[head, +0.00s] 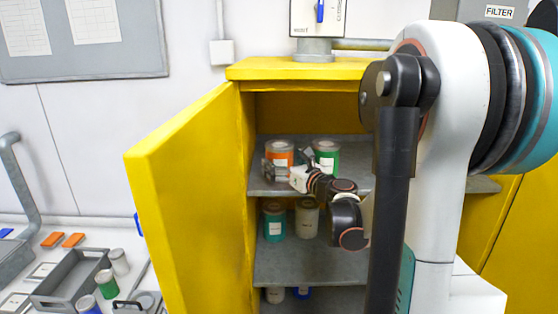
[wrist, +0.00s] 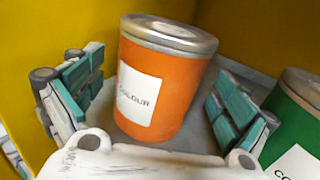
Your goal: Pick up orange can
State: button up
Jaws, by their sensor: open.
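The orange can (head: 279,149) has a white label and a grey lid. It stands on the upper grey shelf of the open yellow cabinet, at the left. In the wrist view the orange can (wrist: 157,82) is between the two teal-padded fingers of my gripper (wrist: 157,103), with a gap on either side. My gripper (head: 277,167) is open and in front of the can, hiding its lower part in the head view.
A green can (head: 327,155) stands just right of the orange can; it also shows in the wrist view (wrist: 298,112). The yellow cabinet door (head: 185,190) stands open at the left. A teal can (head: 273,222) and a beige can (head: 307,218) are on the shelf below.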

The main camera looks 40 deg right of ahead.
jog(key=shift+w, duration=0.7)
jog(key=shift+c, duration=0.5)
jog(key=c, duration=1.5)
jog(key=shift+r, duration=0.1)
